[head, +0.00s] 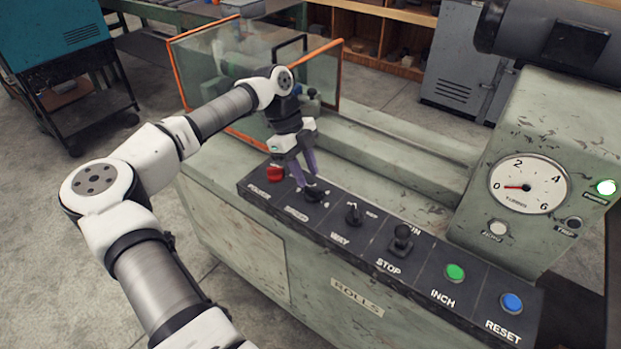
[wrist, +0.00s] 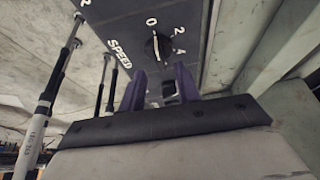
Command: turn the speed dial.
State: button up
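The speed dial (wrist: 158,47) is a round black knob on the dark panel. In the wrist view the word SPEED and the numbers 0, 2 and 4 show beside it. A pale mark shows on the knob, too small to read exactly. In the head view the dial (head: 314,193) sits on the left part of the control panel, just below my fingertips. My gripper (head: 307,177) points down at it, its two purple fingers apart and nothing between them. In the wrist view my gripper (wrist: 158,80) is short of the dial; contact cannot be told.
A red button (head: 275,173) is left of the dial, and a small black switch (head: 353,213) and a black lever (head: 401,240) are right. Green (head: 454,272) and blue (head: 512,303) buttons follow. The gauge (head: 527,185) needle points at 0. An orange-framed clear guard (head: 325,75) stands behind my gripper.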

aim_at(312, 188)
jog(key=shift+x, duration=1.85)
grip_shut()
